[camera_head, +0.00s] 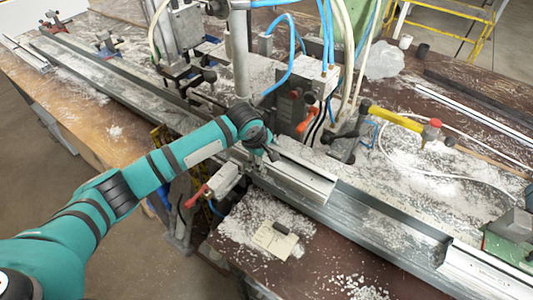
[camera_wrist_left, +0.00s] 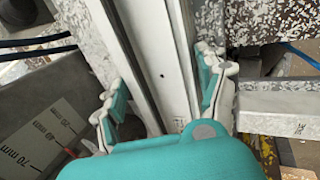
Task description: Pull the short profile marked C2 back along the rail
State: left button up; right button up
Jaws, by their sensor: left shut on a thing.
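A short silver profile (camera_head: 303,180) lies along the long metal rail (camera_head: 375,225), just right of the clamp machine's centre. No C2 mark is readable on it. My left arm reaches in from the left, and its gripper (camera_head: 268,156) is at the profile's left end. In the left wrist view the two white and teal fingers of the gripper (camera_wrist_left: 164,98) stand on either side of the profile (camera_wrist_left: 160,55), shut on it. The gripper's body hides the near part. My right gripper is not in view.
The clamp machine (camera_head: 290,95) with blue hoses stands behind the rail. A red-handled clamp (camera_head: 212,185) sits in front. Another light profile (camera_head: 485,272) lies at the rail's right end. A paper note (camera_head: 274,240) lies among shavings on the bench.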

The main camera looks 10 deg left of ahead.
pick_arm(q)
jog(key=shift+f, duration=0.15)
jog(key=c, duration=0.4)
jog(key=o, duration=1.7)
jog(key=shift+c, duration=0.2)
